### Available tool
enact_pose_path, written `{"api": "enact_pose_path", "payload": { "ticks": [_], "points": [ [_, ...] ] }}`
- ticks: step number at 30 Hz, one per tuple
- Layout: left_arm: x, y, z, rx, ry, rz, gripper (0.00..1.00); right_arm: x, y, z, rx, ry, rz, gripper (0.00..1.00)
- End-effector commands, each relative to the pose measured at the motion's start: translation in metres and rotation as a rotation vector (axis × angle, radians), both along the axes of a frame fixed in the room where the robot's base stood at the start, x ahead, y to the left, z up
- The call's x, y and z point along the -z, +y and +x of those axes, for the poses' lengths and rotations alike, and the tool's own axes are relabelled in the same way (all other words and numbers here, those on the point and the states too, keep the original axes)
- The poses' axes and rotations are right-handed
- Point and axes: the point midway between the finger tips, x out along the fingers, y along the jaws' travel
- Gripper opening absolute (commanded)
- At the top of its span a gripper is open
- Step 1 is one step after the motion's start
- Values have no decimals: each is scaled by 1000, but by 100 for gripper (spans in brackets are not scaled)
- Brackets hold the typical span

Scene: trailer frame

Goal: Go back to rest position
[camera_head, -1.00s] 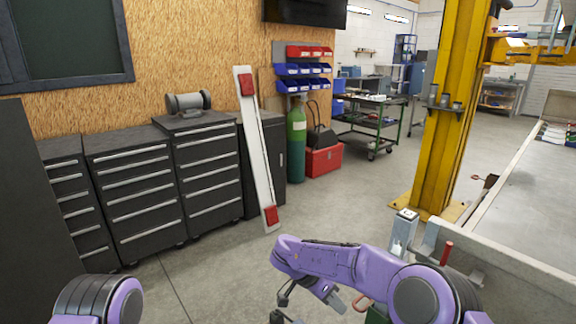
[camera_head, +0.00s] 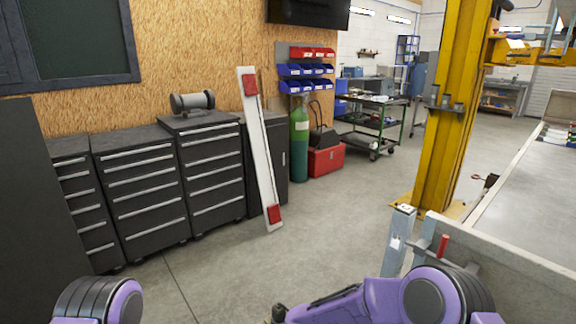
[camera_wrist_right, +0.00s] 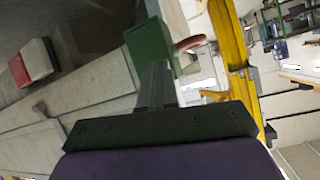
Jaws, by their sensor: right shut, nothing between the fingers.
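My right arm (camera_head: 365,303) is purple and lies low along the bottom edge of the head view; its gripper is below or out of that picture. In the right wrist view the dark fingers of my right gripper (camera_wrist_right: 157,85) are together and empty. They stand in front of a green block-like part with a reddish curved piece beside it. Only a purple rounded joint of my left arm (camera_head: 100,302) shows at the bottom left of the head view. My left gripper is out of view.
The trailer frame (camera_head: 500,250) fills the right side, with a red-handled part (camera_head: 443,245) at its corner. A yellow post (camera_head: 447,120) stands behind it. Black drawer cabinets (camera_head: 140,190) and a leaning white board with red ends (camera_head: 259,150) line the left wall. The middle floor is clear.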

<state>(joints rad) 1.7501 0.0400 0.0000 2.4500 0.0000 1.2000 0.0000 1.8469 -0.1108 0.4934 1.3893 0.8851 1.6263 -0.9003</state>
Motion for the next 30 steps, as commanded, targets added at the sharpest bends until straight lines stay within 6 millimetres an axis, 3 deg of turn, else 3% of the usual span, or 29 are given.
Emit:
{"api": "enact_pose_path", "payload": {
  "ticks": [2, 4, 7, 9, 12, 15, 19, 30],
  "points": [
    [-1, 0, 0, 0, 0, 0, 0, 35, -16, -27, -150, -32, 2, 0],
    [-3, 0, 0, 0, 0, 0, 0, 71, -30, -68, -296, -6, 58, 0],
    [-4, 0, 0, 0, 0, 0, 0, 112, -52, -147, -439, 126, 175, 0],
    [-6, 0, 0, 0, 0, 0, 0, 127, -67, -207, -490, 245, 252, 0],
    [-7, 0, 0, 0, 0, 0, 0, 133, -87, -283, -529, 418, 326, 0],
    [-8, 0, 0, 0, 0, 0, 0, 127, -104, -338, -547, 552, 347, 0],
    [-9, 0, 0, 0, 0, 0, 0, 121, -121, -368, -518, 618, 340, 0],
    [-9, 0, 0, 0, 0, 0, 0, 121, -125, -370, -508, 622, 337, 0]
  ]
}}
